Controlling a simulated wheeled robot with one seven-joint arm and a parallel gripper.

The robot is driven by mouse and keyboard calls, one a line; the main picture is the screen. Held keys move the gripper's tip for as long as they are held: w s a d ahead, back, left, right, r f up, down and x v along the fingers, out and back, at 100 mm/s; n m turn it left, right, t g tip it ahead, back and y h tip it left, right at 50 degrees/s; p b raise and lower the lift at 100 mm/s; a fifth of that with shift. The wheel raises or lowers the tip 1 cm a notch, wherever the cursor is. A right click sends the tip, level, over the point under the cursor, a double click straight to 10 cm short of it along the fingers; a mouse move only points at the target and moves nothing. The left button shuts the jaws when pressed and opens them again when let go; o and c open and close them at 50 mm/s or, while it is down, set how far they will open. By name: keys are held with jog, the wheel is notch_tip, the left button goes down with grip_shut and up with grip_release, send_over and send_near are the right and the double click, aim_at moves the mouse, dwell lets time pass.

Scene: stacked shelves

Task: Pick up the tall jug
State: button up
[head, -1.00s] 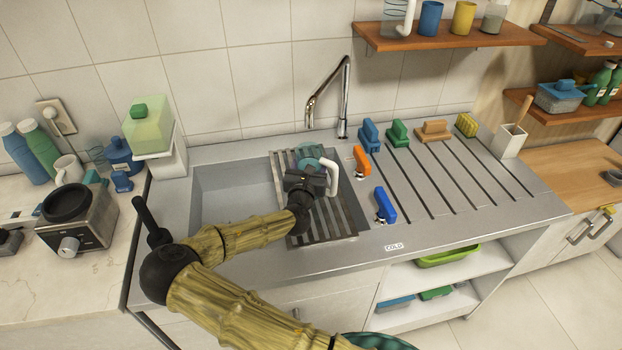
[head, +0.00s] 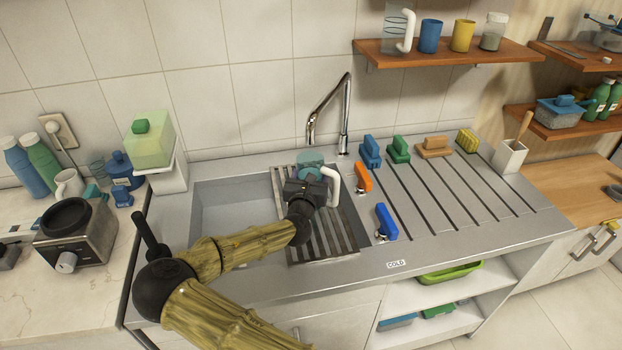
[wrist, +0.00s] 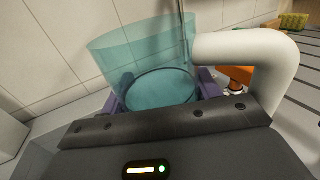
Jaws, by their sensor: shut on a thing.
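A see-through teal jug (head: 311,160) with a white handle (head: 333,187) is in my gripper (head: 308,181), over the slatted rack at the sink. In the wrist view, the clear jug (wrist: 145,55) stands between the purple fingers of my gripper (wrist: 163,95), which is shut on it. Its white handle (wrist: 245,50) sticks out to the right. The gripper body hides the jug's lower part, and I cannot tell whether its base touches the rack. Another clear jug (head: 393,32) with a white handle stands on the upper shelf.
The slatted rack (head: 335,238) covers the sink's right side; the basin (head: 232,205) is open at left. The tap (head: 343,115) rises behind. Several more brushes line the drainboard's back.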

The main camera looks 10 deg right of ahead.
jog(key=r+b+v, duration=0.1)
jog(key=b+v, duration=0.2)
jog(key=v, duration=1.5)
dwell(0.4)
jog(key=shift+a, duration=0.1)
dwell(0.7)
